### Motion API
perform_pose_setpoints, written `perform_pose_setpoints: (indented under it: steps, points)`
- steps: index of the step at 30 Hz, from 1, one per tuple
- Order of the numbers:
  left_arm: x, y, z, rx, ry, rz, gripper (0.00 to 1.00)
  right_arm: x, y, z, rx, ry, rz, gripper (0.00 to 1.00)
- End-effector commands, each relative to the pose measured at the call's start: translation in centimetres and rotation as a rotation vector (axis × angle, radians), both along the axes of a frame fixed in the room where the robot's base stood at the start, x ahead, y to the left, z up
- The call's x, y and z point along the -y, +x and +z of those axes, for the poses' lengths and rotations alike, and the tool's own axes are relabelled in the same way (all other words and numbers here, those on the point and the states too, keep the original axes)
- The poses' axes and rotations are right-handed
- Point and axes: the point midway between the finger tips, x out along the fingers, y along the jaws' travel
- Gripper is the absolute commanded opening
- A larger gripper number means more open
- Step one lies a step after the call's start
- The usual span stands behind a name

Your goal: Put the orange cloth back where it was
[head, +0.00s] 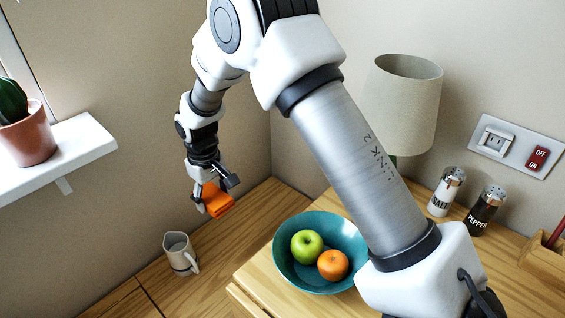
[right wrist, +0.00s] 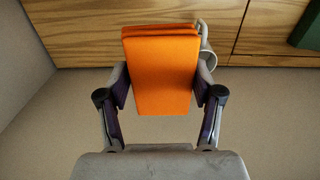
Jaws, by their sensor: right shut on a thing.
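The orange cloth (head: 219,201) is a folded, flat block held in my right gripper (head: 213,194). In the right wrist view the cloth (right wrist: 161,75) sits between the two fingers of the right gripper (right wrist: 162,88), which are shut on its sides. In the head view the gripper holds it in the air above the wooden surface, near the wall corner and above and to the right of the mug. My left gripper is not in view.
A white mug (head: 181,254) stands on the lower wooden surface (head: 220,262). A teal bowl (head: 291,270) with a green apple and an orange is on the wooden top to the right. A lamp (head: 402,105), salt and pepper shakers and a shelf with a potted cactus (head: 27,135) are around.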

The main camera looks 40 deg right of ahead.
Motion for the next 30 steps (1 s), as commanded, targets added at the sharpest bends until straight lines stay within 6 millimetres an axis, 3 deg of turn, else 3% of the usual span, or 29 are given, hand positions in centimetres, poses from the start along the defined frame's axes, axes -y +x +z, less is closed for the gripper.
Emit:
perform_pose_setpoints:
  steps: [8,12,15,20,25,30]
  points:
    - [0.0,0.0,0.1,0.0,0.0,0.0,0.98,9.0,-0.6,-7.1,-0.006,0.005,0.028,0.28]
    - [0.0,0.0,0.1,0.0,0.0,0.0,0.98,13.4,-3.1,-12.2,-0.007,0.006,0.014,0.28]
    - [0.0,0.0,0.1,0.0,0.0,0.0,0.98,15.4,-5.3,-15.3,-0.006,0.005,-0.006,0.28]
    - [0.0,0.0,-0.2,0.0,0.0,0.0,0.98,16.4,-7.2,-18.2,-0.002,0.003,-0.027,0.28]
    - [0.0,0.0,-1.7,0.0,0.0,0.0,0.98,16.4,-7.3,-22.3,-0.002,0.001,-0.03,0.28]
    - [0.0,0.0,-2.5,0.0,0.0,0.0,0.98,16.4,-7.2,-24.6,0.0,0.001,-0.028,0.28]
